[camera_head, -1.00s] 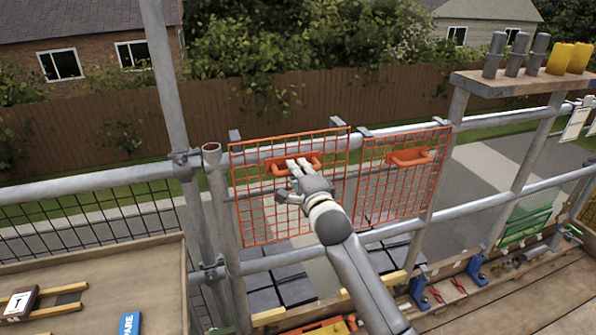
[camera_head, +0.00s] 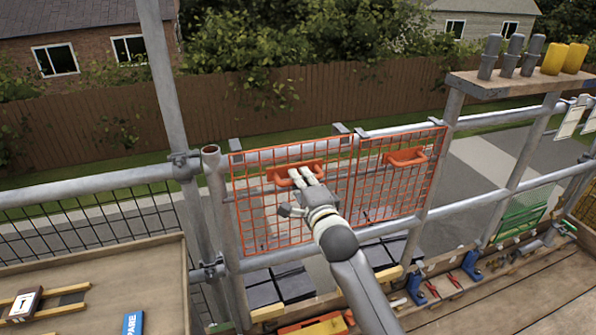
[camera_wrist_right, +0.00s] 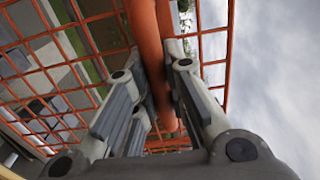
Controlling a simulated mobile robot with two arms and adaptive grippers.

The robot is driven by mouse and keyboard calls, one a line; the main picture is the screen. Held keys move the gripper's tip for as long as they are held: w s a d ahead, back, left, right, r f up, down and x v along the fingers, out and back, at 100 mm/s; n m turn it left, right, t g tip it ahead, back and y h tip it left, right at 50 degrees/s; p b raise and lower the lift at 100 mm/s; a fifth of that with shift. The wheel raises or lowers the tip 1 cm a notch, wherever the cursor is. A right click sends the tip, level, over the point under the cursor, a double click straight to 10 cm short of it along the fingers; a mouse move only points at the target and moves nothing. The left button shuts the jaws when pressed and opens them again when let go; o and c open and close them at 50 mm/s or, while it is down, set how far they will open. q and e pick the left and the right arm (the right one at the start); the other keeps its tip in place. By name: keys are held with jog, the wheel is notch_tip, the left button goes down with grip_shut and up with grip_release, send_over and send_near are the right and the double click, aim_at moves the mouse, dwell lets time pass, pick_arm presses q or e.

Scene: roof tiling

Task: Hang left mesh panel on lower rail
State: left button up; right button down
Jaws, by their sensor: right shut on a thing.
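The left mesh panel (camera_head: 268,225) is an orange wire grid, roughly upright in front of the scaffold. Grey hooks (camera_head: 235,144) show at its top corners, by the upper rail (camera_head: 100,182). I cannot tell whether they bear on that rail. My right gripper (camera_head: 306,174) is shut on the panel's orange handle (camera_head: 280,173). The wrist view shows the fingers on both sides of the handle bar (camera_wrist_right: 146,40), with the mesh beyond. The lower rail (camera_head: 262,261) runs near the panel's bottom edge. My left gripper is not in view.
A second orange mesh panel (camera_head: 425,187) stands close at the right. An upright post (camera_head: 222,225) is just left of the left panel. A shelf (camera_head: 505,85) holds grey and yellow pieces. Dark tiles (camera_head: 294,286) lie below. A board (camera_head: 150,270) is at the left.

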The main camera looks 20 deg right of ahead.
jog(key=s+p, duration=0.2)
jog(key=s, duration=0.4)
jog(key=shift+d+r+p, duration=0.1)
jog(key=shift+r+p, duration=0.05)
jog(key=shift+p, duration=0.15)
